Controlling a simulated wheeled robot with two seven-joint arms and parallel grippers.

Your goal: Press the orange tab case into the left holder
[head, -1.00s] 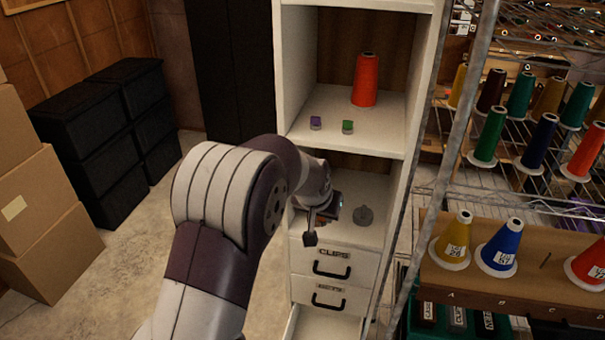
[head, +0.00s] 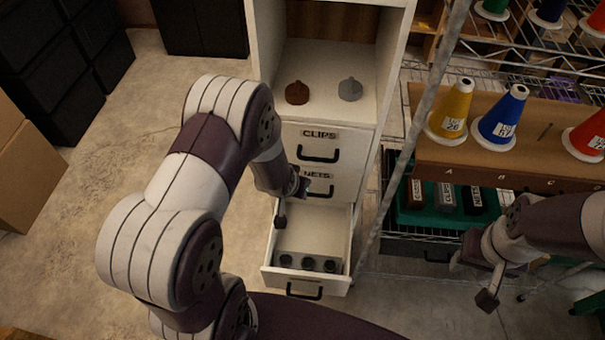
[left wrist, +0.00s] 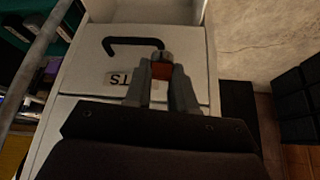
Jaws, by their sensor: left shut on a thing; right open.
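My left gripper (head: 291,206) is over the open bottom drawer (head: 342,240), in front of the NETS drawer. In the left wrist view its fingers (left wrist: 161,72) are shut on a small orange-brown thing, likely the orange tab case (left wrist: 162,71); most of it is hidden. In the head view the gripper hides it. A row of dark round holders stands at the drawer's front; the left holder (head: 285,261) is below my left gripper and apart from it. My right gripper (head: 487,283) is open at the right, away from the cabinet.
The CLIPS drawer (head: 318,146) and NETS drawer (head: 322,182) are closed above. A brown knob-like piece (head: 297,93) and a grey one (head: 350,90) sit on the shelf. A rack post (head: 412,140) and thread cones stand to the right. Clear floor lies left.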

